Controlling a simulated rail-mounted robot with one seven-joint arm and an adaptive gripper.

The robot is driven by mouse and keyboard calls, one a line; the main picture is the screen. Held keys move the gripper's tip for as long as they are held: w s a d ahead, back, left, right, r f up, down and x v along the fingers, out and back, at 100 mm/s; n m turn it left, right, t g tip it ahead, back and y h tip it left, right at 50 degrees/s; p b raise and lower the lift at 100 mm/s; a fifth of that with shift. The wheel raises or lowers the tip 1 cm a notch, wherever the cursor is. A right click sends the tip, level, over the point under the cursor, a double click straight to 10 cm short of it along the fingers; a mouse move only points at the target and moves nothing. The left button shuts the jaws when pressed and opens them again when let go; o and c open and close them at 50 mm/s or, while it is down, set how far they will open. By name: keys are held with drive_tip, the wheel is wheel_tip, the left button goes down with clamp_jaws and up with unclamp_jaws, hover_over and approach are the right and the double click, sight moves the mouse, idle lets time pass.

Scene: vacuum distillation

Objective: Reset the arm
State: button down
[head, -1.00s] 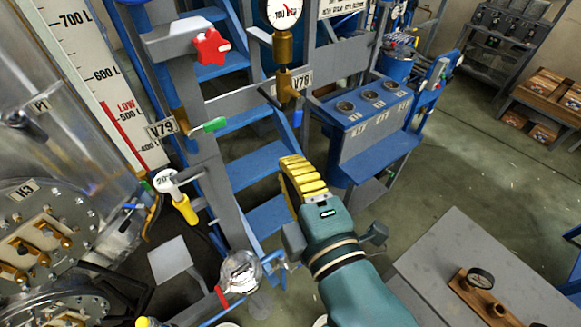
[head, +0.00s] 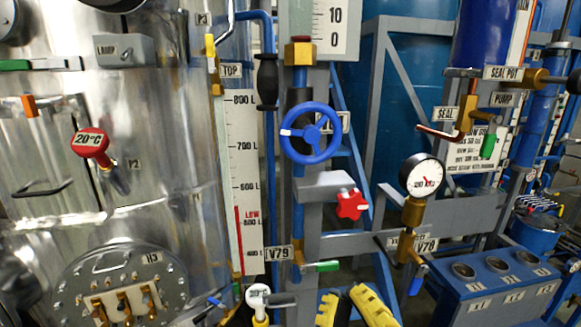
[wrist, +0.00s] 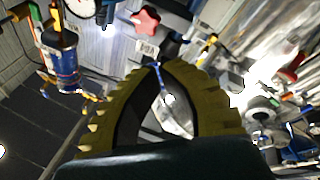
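My gripper (head: 346,291) shows at the bottom edge of the head view, low in front of the blue and grey frame. Its two yellow ribbed fingers lean toward each other. In the wrist view the fingers (wrist: 159,68) form an arch with dark inner sides, and their tips come close together. I cannot tell whether the tips touch. No held object shows between them. The rest of my arm is out of the head view.
A blue handwheel (head: 310,133), a red knob (head: 352,204) and a green-handled valve V79 (head: 325,266) are on the frame above my gripper. A round gauge (head: 422,175) and valve V78 stand right. A steel tank (head: 150,190) fills the left. A blue console (head: 490,290) is lower right.

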wheel_tip(320, 180, up, 26)
drive_tip(key=s+m+p, duration=0.1)
drive_tip(key=m+p, duration=0.6)
drive_tip(key=p, duration=1.8)
drive_tip(key=shift+s+d+f+m+h, duration=0.2)
drive_tip(key=shift+s+d+m+h, duration=0.1)
drive_tip(key=shift+s+d+h, duration=0.1)
drive_tip(key=c, duration=1.7)
unclamp_jaws()
drive_tip(key=shift+r+p, duration=0.35)
drive_tip(key=o, duration=0.7)
drive_tip(key=shift+f, duration=0.2)
drive_tip(key=w+a+f+n+g+y, duration=0.1)
drive_tip(key=w+a+f+n+y, duration=0.3)
drive_tip(key=a+y, duration=0.1)
drive_tip(key=m+g+h+b, duration=0.2)
drive_tip(key=m+g+b, duration=0.15)
drive_tip(key=b, duration=1.85)
approach(417, 288)
drive_tip(key=shift+t, duration=0.25)
drive_tip(key=w, duration=0.3)
drive_tip(key=w+a+p, duration=0.1)
drive_tip(key=w, duration=0.3)
drive_tip(key=w+p, duration=0.1)
drive_tip(key=w, duration=0.2)
drive_tip(key=shift+w+a+f, duration=0.2)
drive_tip(key=shift+f, duration=0.05)
